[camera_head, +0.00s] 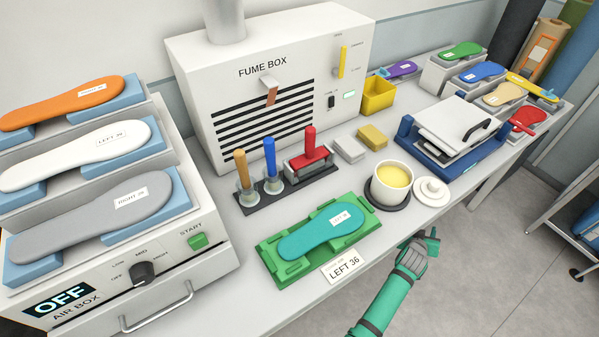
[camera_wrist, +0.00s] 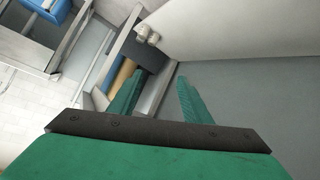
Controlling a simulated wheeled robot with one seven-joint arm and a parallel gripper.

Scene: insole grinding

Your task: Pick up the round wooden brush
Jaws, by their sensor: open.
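A rack (camera_head: 262,207) in front of the fume box holds several upright tools. At its left end is a brush with a tan wooden handle (camera_head: 240,165) and a round foot. Beside it stand a blue-handled round one (camera_head: 270,158) and a red-handled one (camera_head: 310,143) with a wide rectangular head. My gripper (camera_head: 431,238) is at the table's front edge, right of the green tray and well away from the rack. In the wrist view my gripper (camera_wrist: 160,92) has its two green fingers apart with nothing between them. The brush does not show in that view.
A green tray (camera_head: 268,262) with a teal insole lies between my gripper and the rack. A pot of yellow paste (camera_head: 396,196) and a white lid (camera_head: 432,191) stand near my gripper. The air box (camera_head: 180,268) is left; the fume box (camera_head: 190,62) is behind.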

